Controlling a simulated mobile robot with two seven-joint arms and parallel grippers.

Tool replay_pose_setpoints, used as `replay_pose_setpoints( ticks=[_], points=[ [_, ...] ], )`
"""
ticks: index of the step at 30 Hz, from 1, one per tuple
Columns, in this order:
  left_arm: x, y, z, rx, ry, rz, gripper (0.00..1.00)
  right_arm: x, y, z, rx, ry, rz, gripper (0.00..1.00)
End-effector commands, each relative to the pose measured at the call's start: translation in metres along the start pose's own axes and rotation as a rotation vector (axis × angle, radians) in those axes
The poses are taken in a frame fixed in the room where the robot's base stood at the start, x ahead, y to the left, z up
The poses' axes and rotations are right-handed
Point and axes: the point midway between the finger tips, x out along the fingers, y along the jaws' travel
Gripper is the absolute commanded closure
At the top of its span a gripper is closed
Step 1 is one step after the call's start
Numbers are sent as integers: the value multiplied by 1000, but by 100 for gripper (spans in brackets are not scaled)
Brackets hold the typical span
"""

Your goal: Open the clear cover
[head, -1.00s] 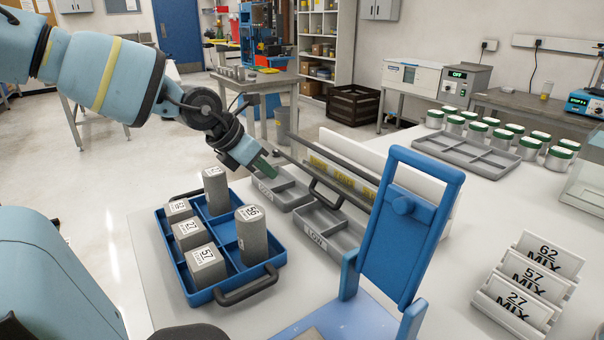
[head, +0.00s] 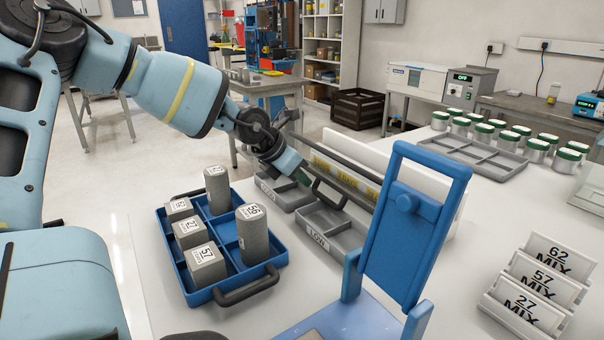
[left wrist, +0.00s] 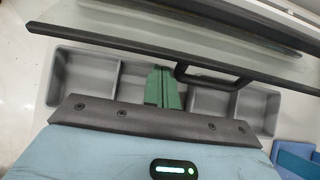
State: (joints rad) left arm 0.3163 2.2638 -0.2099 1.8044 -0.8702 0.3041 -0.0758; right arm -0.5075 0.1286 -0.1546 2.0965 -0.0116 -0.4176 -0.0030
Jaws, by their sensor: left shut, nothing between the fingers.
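The clear cover shows as a dark bar (left wrist: 120,46) with a black loop handle (left wrist: 215,78) in the left wrist view. In the head view its handle (head: 329,196) stands above a grey tray (head: 318,243) marked LOW. The clear sheet itself is hard to make out. My left gripper (head: 303,178) is shut and empty, just left of the handle and above the grey trays. Its green fingertips (left wrist: 163,88) show in the left wrist view beside the handle's left end, apparently apart from it. My right gripper is not in view.
A blue tray (head: 218,297) with grey cylinders and blocks stands to the left. An upright blue frame (head: 447,237) rises close on the right. Number cards (head: 540,285) and a grey divided tray (head: 470,158) with green-lidded jars behind it stand farther right.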

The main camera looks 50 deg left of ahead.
Motion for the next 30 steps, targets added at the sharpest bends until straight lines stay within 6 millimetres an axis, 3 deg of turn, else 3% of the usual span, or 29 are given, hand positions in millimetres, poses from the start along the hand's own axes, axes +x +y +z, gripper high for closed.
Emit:
replay_pose_setpoints(
  ticks=[14, 21, 30],
  points=[
    [-2, 0, 6, 0, 1, 0, 100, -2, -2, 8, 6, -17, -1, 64],
    [-6, 0, 20, 0, 0, 1, 100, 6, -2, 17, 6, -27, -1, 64],
    [-9, 0, 23, 0, 0, 0, 100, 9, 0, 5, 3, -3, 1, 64]
  ],
)
